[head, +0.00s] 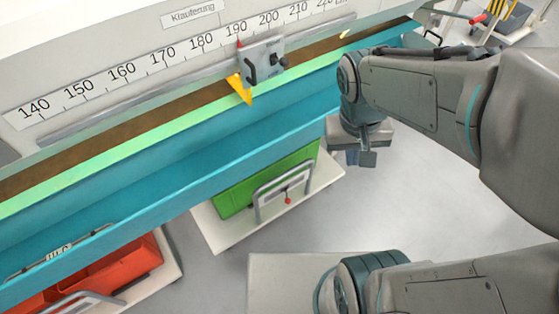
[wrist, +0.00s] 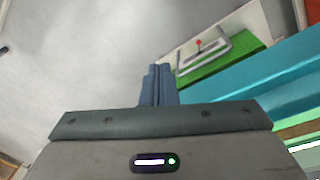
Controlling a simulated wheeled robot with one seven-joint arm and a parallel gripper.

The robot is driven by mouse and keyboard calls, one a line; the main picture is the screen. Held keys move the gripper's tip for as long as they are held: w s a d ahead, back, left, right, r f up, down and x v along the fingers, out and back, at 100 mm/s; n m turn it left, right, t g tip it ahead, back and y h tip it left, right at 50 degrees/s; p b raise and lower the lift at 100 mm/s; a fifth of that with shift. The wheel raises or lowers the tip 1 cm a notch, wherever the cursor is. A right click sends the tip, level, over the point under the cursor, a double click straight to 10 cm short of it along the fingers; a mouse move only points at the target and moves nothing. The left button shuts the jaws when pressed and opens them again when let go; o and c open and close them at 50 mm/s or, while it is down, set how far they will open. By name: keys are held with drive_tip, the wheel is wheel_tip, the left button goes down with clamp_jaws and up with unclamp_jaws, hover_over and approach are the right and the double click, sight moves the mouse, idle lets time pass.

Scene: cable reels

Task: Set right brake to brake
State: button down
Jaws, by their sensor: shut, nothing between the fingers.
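A small lever with a red ball knob (head: 288,199) stands by the grey handle frame (head: 257,206) of the green bin's white cart. It also shows in the wrist view as a red knob (wrist: 199,43). I cannot tell for certain whether this is the right brake, or read its setting. My gripper (head: 367,160) is to the right of the green bin and above the floor, apart from the lever. In the wrist view its blue-grey fingers (wrist: 160,70) are together with nothing between them, pointing past the cart.
A teal rail (head: 150,185) with a green strip crosses above the carts. A number scale (head: 165,55) carries a slider (head: 263,63) with a yellow pointer (head: 240,88). A red bin (head: 120,270) sits lower left. Grey floor (head: 400,205) is open to the right.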

sight(288, 201)
drive_tip(key=w+a+f+n+h+b, duration=0.25)
drive_tip(key=f+h+b, duration=0.2)
drive_tip(key=f, duration=0.65)
drive_tip(key=w+a+f+n+t+h+b, duration=0.1)
drive_tip(key=w+a+f+h+b, duration=0.25)
drive_tip(key=f+b, duration=0.45)
drive_tip(key=w+a+f+n+h+b, duration=0.1)
drive_tip(key=w+a+f+h+b, duration=0.2)
drive_tip(key=f, duration=1)
drive_tip(key=s+a+f+n+t+y+b, duration=0.1)
drive_tip(key=a+f+n+t+b, duration=0.2)
drive_tip(key=f, duration=0.7)
drive_tip(key=s+a+f+n+t+y+b, duration=0.1)
drive_tip(key=a+f+n+t+b, duration=0.2)
drive_tip(key=a+f+t+b, duration=0.2)
drive_tip(key=s+a+f+n+t+y+b, duration=0.1)
drive_tip(key=a+f+n+t+b, duration=0.3)
drive_tip(key=f+t, duration=0.4)
wheel_tip(288, 201, down, 8)
drive_tip(key=shift+s+a+r+y, duration=0.15)
drive_tip(key=shift+a+r+y, duration=0.1)
drive_tip(key=shift+a+y, duration=0.4)
